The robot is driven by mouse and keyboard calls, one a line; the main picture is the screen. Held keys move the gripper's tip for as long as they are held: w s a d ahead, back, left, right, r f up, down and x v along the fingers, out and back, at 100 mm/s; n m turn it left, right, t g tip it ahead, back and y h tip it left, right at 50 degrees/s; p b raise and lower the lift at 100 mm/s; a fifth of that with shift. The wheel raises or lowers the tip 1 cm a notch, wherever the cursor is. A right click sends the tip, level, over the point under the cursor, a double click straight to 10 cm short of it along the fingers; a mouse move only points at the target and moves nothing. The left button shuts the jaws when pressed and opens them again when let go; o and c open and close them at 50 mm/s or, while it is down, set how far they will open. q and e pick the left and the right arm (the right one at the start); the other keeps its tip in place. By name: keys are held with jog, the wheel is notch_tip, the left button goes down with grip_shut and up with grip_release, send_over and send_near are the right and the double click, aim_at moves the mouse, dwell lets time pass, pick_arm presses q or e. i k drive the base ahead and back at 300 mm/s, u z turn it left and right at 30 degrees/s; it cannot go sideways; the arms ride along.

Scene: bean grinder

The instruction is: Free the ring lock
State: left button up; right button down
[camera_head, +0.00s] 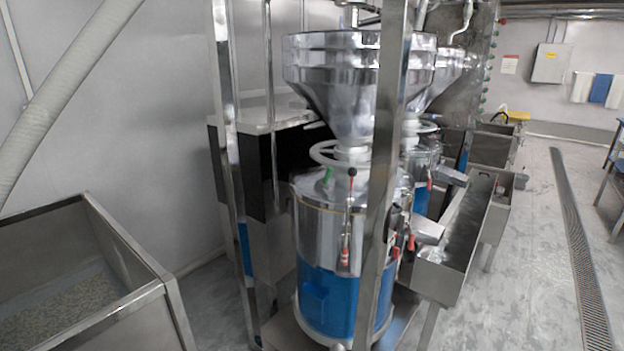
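A bean grinder stands in the middle, with a steel drum (318,222) over a blue lower body (327,300). A shiny hopper (333,85) sits above it. A pale ring-shaped handwheel (325,153) circles the neck between hopper and drum. A rod with a black knob (352,172) stands upright at the drum's front, with a red-handled latch (345,257) below it. Red-tipped handles (394,252) show on the drum's right side. I cannot tell which part is the ring lock. A steel post hides part of the grinder. Neither gripper is in view.
The steel post (390,150) stands in front of the grinder. A steel bin (70,270) with pale beans is at lower left. A second grinder (428,165) stands behind. A steel trough (462,235) is on the right. The floor (535,260) beyond it is open.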

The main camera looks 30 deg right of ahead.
aim_at(325, 185)
jog(key=u, duration=0.6)
jog(key=i, duration=1.1)
jog(key=z, duration=0.4)
